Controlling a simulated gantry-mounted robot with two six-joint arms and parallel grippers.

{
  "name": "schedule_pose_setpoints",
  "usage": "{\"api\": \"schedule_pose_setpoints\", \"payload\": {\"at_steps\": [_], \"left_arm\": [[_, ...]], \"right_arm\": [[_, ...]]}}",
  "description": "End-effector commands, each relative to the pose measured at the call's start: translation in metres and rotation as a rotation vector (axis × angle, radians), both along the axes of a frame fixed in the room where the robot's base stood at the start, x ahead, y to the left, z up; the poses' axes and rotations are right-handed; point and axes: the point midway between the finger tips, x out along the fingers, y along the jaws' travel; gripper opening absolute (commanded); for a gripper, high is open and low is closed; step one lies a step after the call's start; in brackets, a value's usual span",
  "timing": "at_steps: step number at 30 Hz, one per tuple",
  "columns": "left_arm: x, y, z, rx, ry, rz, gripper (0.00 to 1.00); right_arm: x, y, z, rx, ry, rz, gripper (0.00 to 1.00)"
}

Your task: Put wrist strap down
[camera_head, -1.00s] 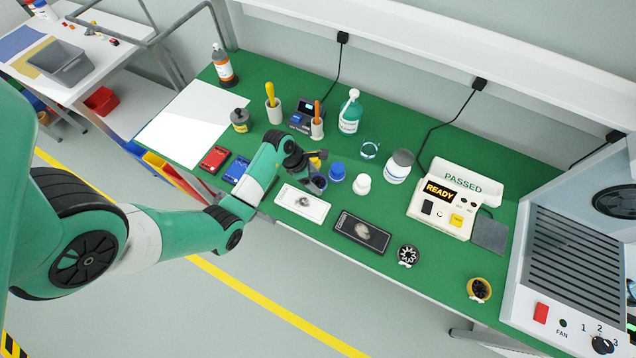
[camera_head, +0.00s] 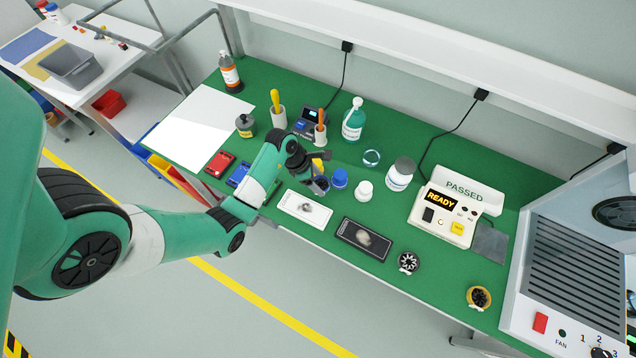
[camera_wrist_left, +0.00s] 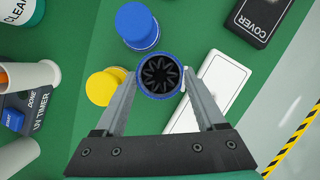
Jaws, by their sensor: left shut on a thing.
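My left gripper (camera_head: 317,180) is shut on the wrist strap, a round blue band with a dark toothed coil inside (camera_wrist_left: 159,76). In the left wrist view the band sits between the two fingertips, with a small white part at its right side. The head view shows only a small part of it, low by the fingertips. It is close to the green bench top (camera_head: 270,230), beside a white cover (camera_head: 306,206); I cannot tell whether it touches the bench. Similar round bands, one black (camera_head: 408,263) and one yellow (camera_head: 479,297), lie farther right. My right gripper is out of view.
A blue-capped jar (camera_wrist_left: 137,25) and a yellow-capped one (camera_wrist_left: 104,87) stand close to the held strap. A black cover (camera_head: 364,239) lies right of the white one. The READY box (camera_head: 443,215) and fan unit (camera_head: 570,280) stand right. Bench is clear between black cover and box.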

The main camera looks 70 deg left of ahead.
Motion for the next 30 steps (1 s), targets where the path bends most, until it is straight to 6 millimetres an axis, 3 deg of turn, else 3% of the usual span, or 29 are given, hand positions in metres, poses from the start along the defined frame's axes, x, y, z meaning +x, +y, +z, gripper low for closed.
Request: {"api": "schedule_pose_setpoints", "payload": {"at_steps": [7, 12, 19, 30], "left_arm": [[-0.032, -0.039, 0.069, 0.001, -0.001, -0.001, 0.1], [-0.065, -0.077, 0.086, -0.002, 0.003, -0.002, 0.1], [-0.087, -0.104, 0.1, -0.001, 0.0, 0.0, 0.1], [-0.09, -0.108, 0.101, 0.0, 0.0, 0.001, 0.1]], "right_arm": [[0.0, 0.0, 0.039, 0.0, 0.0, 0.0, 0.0], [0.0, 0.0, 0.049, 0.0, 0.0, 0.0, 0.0], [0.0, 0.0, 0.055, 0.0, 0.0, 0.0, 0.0], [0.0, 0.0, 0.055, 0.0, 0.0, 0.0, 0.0]]}}
